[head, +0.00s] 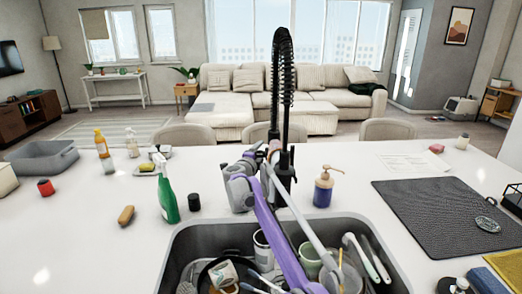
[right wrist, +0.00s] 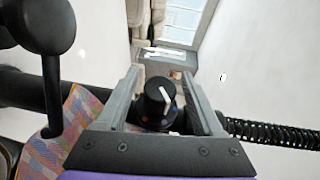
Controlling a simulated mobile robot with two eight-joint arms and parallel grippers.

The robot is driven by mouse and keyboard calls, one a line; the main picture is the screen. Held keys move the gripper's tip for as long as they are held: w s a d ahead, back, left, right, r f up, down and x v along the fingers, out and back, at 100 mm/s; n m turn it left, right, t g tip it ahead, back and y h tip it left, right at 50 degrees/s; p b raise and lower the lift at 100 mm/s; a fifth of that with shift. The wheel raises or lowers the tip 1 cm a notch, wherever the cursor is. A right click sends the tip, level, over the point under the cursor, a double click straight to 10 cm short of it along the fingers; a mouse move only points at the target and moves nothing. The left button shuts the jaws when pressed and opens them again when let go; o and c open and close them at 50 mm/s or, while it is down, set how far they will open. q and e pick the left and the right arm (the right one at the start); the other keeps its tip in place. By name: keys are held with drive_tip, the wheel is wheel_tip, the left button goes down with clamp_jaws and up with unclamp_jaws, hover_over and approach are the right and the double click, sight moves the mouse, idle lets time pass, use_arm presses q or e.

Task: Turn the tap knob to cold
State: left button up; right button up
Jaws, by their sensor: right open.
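The black tap (head: 281,75), with a tall coiled spring hose, stands behind the sink in the head view. Its round black knob (right wrist: 160,97) shows in the right wrist view, with a white pointer line slanting toward the upper left. Small coloured marks beside the knob are too small to read surely. My right gripper (right wrist: 162,72) is open, with one finger on each side of the knob. I cannot tell whether either finger touches it. In the head view my purple arm and gripper hide the knob. My left gripper is not in view.
The sink (head: 185,240) below holds a mug, dishes and utensils. A soap dispenser (head: 323,187) stands right of the tap. A green spray bottle (head: 166,190) and a small black jar (head: 194,202) stand to the left. A dark drying mat (head: 430,205) lies at right.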

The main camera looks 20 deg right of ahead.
drive_tip(key=shift+w+d, duration=0.4)
drive_tip(key=shift+w, duration=0.05)
clamp_jaws()
